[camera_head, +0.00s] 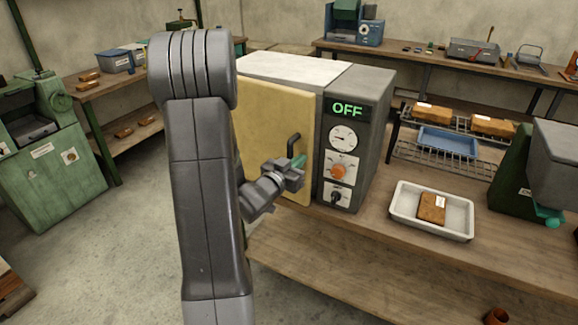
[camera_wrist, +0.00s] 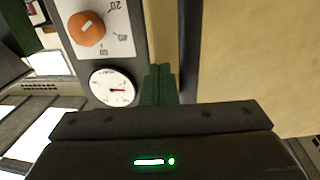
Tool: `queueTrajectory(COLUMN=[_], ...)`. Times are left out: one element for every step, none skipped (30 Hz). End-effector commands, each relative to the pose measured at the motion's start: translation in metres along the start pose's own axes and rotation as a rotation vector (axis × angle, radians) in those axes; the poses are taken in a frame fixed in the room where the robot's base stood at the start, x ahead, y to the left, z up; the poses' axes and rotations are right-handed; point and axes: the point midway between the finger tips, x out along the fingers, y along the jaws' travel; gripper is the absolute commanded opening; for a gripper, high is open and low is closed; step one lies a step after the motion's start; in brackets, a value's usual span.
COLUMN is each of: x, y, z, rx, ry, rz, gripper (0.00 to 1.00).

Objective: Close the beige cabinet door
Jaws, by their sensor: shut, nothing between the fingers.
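The beige cabinet door (camera_head: 266,125) is on the front of a grey cabinet and looks shut or nearly shut; I cannot tell if it is fully flush. Its dark handle (camera_head: 292,145) is near its right edge. My gripper (camera_head: 299,162) is shut and empty, with its green fingertips in front of the door's right edge, by the lower part of the handle. In the wrist view, the fingers (camera_wrist: 158,84) are together between the dark handle bar (camera_wrist: 190,45) and the control panel, with the door (camera_wrist: 250,55) at right. Contact cannot be told. My arm hides the door's left part.
The control panel right of the door has an OFF display (camera_head: 347,110), a gauge (camera_head: 343,138) and an orange knob (camera_head: 338,171). A white tray (camera_head: 405,222) holding a brown block is on the bench (camera_head: 350,240). A wire rack (camera_head: 470,160) stands behind it.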

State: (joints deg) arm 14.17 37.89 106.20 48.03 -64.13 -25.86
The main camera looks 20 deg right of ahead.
Motion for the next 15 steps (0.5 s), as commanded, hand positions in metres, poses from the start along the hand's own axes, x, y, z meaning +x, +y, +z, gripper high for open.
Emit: queueTrajectory(x=[0.0034,0.0047,0.0059,0.0065,0.0069,0.0072,0.0072,0.0071,0.0070,0.0070,0.0069,0.0069,0.0070,0.0076,0.0098], y=[0.0007,0.0008,0.0007,0.0007,0.0006,0.0005,0.0004,0.0004,0.0003,0.0003,0.0003,0.0003,0.0003,0.0004,0.0006], z=[-0.0004,-0.0004,-0.0002,-0.0002,-0.0001,0.0000,0.0000,0.0001,0.0001,0.0001,0.0001,0.0001,0.0002,0.0004,0.0009], rx=[0.000,0.000,0.000,0.000,0.000,0.000,0.000,0.000,0.000,0.000,0.000,0.000,0.000,0.001,0.001], ry=[-0.001,0.000,0.000,0.000,0.000,0.000,0.000,0.000,0.000,0.000,0.000,0.000,0.000,0.001,0.001], rz=[0.002,0.002,0.001,0.001,0.001,0.000,0.000,0.000,0.000,0.000,0.000,0.000,0.000,0.000,0.001], gripper=[0.00,0.00,0.00,0.00,0.00,0.00,0.00,0.00,0.00,0.00,0.00,0.00,0.00,0.00,0.00])
